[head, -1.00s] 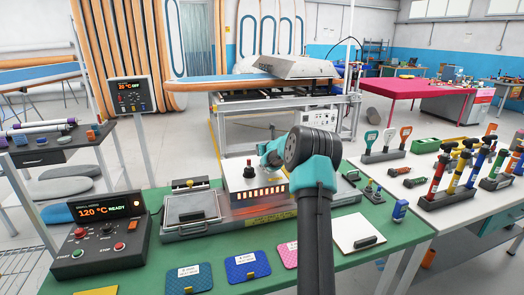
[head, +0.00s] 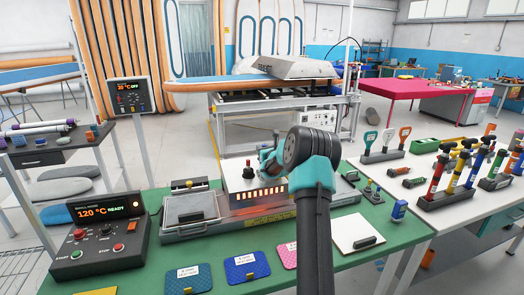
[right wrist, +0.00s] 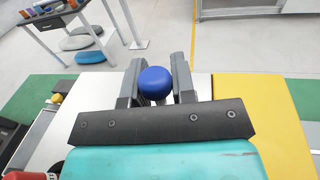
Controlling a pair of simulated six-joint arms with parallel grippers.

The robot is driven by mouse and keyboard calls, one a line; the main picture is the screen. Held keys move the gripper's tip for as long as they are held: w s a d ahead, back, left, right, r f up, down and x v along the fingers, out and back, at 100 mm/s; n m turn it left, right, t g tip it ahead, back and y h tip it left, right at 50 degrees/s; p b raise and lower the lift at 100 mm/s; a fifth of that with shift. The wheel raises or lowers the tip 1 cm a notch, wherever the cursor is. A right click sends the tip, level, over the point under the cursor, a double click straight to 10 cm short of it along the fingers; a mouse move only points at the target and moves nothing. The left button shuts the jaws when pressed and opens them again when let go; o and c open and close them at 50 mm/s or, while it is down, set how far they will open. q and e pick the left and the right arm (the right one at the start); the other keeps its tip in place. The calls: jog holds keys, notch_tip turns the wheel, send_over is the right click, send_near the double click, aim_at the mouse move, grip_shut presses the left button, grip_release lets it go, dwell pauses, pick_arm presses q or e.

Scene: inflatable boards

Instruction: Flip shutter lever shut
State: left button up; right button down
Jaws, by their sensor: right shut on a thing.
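My right gripper (head: 268,158) reaches over the white-topped heater box (head: 240,185), whose front slots glow orange. In the right wrist view the right gripper (right wrist: 156,78) has its two grey fingers on either side of a round blue knob (right wrist: 156,82), shut on it. The knob looks like the end of the shutter lever; the lever's shaft is hidden beneath it. In the head view the knob is mostly hidden by the gripper and arm. A red knob (head: 249,164) stands on the box just left of the gripper. My left gripper is not in view.
A grey tray (head: 178,236) with a dark handle lies left of the box. A control unit (head: 100,242) reads 120 °C READY. Patches (head: 247,268) lie along the green bench's front. A white plate (head: 345,228) and a tool rack (head: 445,195) are to the right.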

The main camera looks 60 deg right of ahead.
dwell(0.3)
jog(key=c, duration=0.9)
grip_release()
jog(key=shift+c, duration=0.2)
jog(key=shift+s, duration=0.1)
jog(key=v, duration=1.7)
jog(key=shift+s+f, duration=0.1)
jog(key=shift+s, duration=0.05)
